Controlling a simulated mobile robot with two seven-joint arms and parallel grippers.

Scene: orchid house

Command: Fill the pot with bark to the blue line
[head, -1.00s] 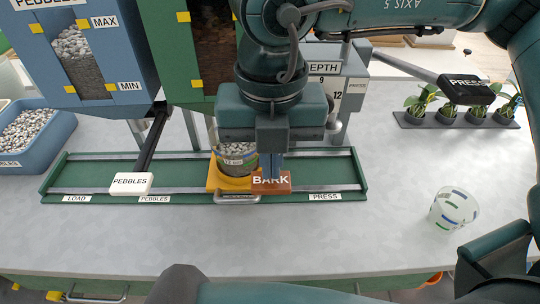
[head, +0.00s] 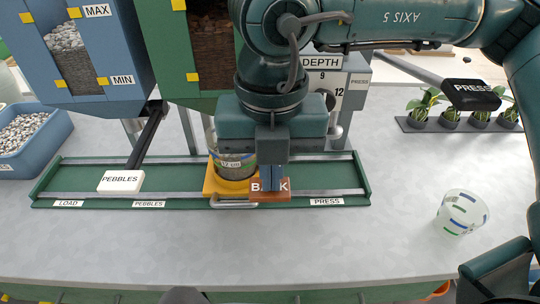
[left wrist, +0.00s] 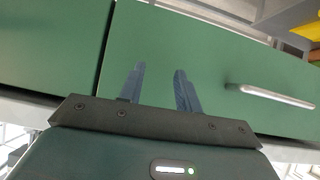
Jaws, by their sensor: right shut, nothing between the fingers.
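A clear pot (head: 235,166) stands upright on the yellow carriage (head: 214,188) on the green rail track (head: 90,188). Grey and brown filling shows through its wall, but its blue line is not clear. My right gripper (head: 272,187) is shut and empty, its fingertips down at the brown BARK paddle (head: 257,196), covering part of its label. It seems to touch the paddle. My arm hides the green hopper's (head: 180,70) outlet. In the left wrist view my left gripper (left wrist: 160,88) is open and empty before a green drawer front (left wrist: 210,60).
The white PEBBLES paddle (head: 120,181) hangs over the track's left. The black PRESS paddle (head: 472,95) is at upper right. Another clear marked pot (head: 462,212) stands right of the track. A pebble bin (head: 30,145) is at left; potted plants (head: 450,118) are behind. The front bench is clear.

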